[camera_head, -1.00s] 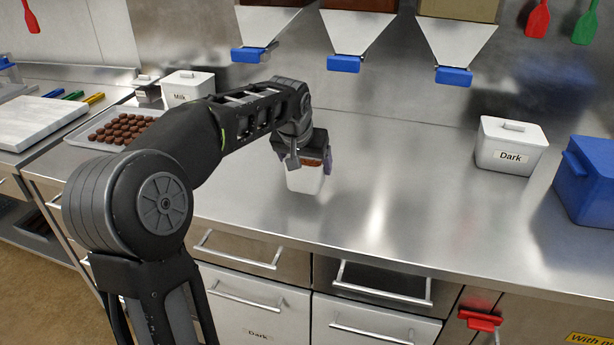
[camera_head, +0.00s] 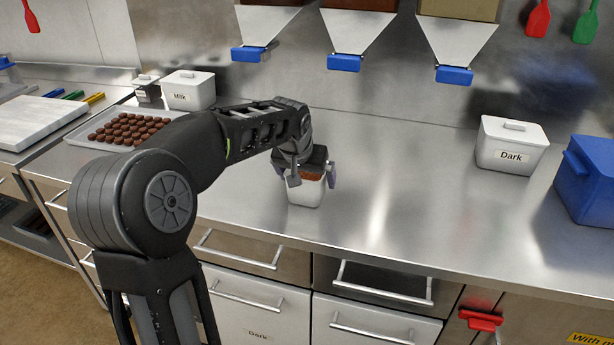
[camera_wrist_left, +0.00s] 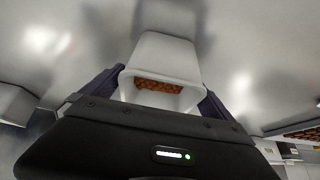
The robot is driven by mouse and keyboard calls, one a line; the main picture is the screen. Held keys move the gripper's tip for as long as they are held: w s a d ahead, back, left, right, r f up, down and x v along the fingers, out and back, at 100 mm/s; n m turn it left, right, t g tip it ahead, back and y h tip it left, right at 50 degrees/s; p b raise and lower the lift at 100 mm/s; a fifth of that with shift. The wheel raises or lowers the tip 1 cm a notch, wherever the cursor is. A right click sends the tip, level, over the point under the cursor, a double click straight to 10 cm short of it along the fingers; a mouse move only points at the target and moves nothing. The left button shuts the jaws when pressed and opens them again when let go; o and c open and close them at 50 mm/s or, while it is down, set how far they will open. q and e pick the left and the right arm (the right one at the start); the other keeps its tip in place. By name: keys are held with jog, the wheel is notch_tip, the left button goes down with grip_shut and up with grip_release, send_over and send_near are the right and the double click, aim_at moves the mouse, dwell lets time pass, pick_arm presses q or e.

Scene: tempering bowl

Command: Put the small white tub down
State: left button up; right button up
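The small white tub (camera_head: 305,195) stands upright on the steel counter (camera_head: 400,190), near its front edge. Brown contents show inside it. My left gripper (camera_head: 313,178) is around the tub from above, one finger on each side. The right-hand finger stands slightly off the tub's wall in the head view, so the gripper looks open. In the left wrist view the tub (camera_wrist_left: 165,55) sits between the dark fingers of my left gripper (camera_wrist_left: 160,88), and its reflection meets its base. My right gripper is not in view.
A white Dark tub (camera_head: 510,150) and a blue bin (camera_head: 588,185) stand at the right. A Milk tub (camera_head: 190,92), a tray of chocolates (camera_head: 92,146) and a white slab (camera_head: 38,122) are at the left. Hoppers with blue outlets (camera_head: 344,63) hang above.

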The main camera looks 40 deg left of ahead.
pick_arm(q)
jog(key=shift+s+r, duration=0.1)
jog(key=shift+r, duration=0.35)
jog(key=v, duration=1.1)
jog(key=shift+s+r, duration=0.15)
jog(key=shift+s, duration=0.05)
jog(key=shift+d, duration=0.15)
